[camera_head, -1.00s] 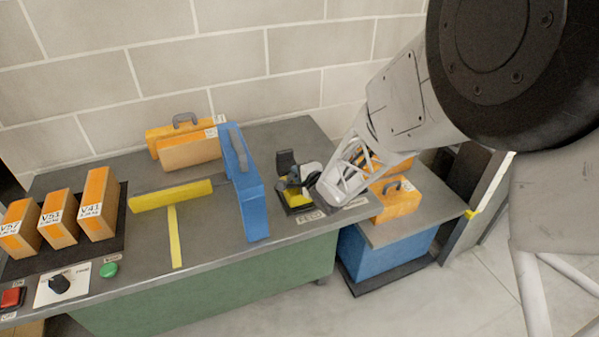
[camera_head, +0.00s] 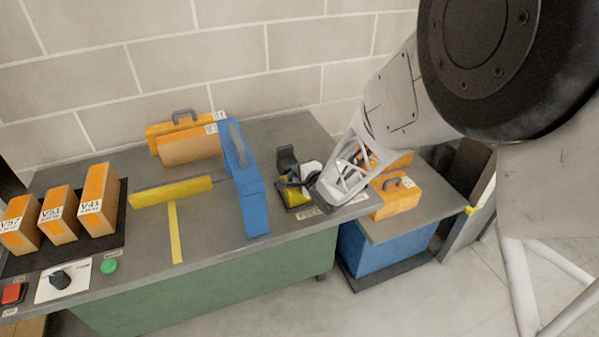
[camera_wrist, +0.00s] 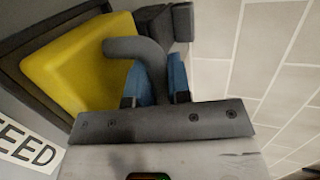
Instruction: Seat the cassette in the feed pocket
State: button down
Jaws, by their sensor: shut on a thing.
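The cassette is a yellow block (camera_wrist: 75,62) with a grey curved handle (camera_wrist: 130,47) in the wrist view. My gripper (camera_wrist: 157,82) is shut on this handle, its blue finger pads on either side. The cassette lies in or just over the dark-rimmed feed pocket (camera_wrist: 22,45); I cannot tell how deep it sits. In the head view, the yellow cassette (camera_head: 297,196) shows at the table's right end, partly covered by my gripper. A FEED label (camera_wrist: 28,150) lies beside the pocket.
A blue case (camera_head: 243,185) stands left of the pocket, near a yellow bar (camera_head: 170,193). Orange cases (camera_head: 190,150) stand behind it, and several boxes (camera_head: 98,203) stand on a dark mat. A lower stand on the right holds an orange case (camera_head: 397,198).

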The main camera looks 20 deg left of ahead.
jog(key=c, duration=1)
grip_release()
jog(key=shift+s+d, duration=0.1)
jog(key=shift+v, duration=3.75)
jog(key=shift+r, duration=0.1)
